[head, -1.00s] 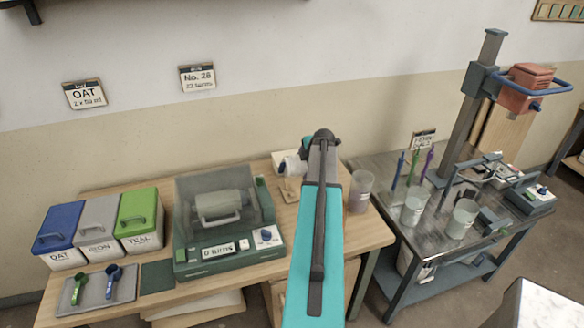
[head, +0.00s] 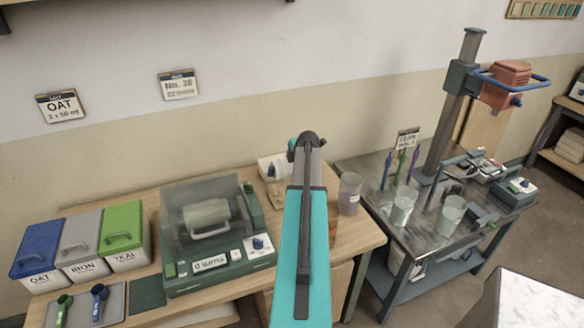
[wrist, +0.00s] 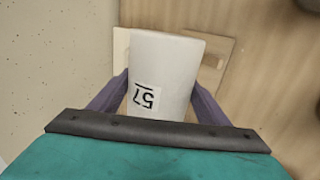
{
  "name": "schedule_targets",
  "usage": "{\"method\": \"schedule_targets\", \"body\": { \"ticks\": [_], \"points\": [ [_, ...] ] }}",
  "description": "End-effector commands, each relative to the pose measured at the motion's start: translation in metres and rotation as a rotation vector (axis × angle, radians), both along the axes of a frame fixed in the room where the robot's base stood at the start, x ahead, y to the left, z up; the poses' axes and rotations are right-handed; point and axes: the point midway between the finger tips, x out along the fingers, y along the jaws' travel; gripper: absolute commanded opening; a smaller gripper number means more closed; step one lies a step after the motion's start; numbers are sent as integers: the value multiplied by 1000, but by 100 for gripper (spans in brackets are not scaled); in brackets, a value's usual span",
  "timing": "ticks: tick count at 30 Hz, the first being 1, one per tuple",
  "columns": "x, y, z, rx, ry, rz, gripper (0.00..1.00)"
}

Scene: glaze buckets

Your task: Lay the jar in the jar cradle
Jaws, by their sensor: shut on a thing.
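A white cylindrical jar (wrist: 170,62) with an upside-down "57" label fills the middle of the wrist view. My gripper (wrist: 160,84) is shut on it, with a purple finger on each side. A pale wooden piece, which looks like the jar cradle (wrist: 224,50), shows behind the jar on both sides; I cannot tell whether they touch. In the head view a white shape that looks like the jar (head: 268,166) shows left of my arm's end, which hides the gripper. Pale wood shows just below it.
Left of my arm stands a green machine (head: 222,272) with a clear cover over a cylinder. Blue, grey and green lidded bins (head: 122,228) stand further left. The wall is close behind.

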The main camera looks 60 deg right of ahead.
Motion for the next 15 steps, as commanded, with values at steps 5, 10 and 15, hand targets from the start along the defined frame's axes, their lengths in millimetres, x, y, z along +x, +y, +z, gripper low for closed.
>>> {"method": "schedule_targets", "body": {
  "ticks": [5,10,15],
  "points": [
    [1,0,-6,-4,-4,-1,34],
    [1,0,-14,-4,-4,-1,34],
    [1,0,-22,-3,-4,0,34]
  ]
}}
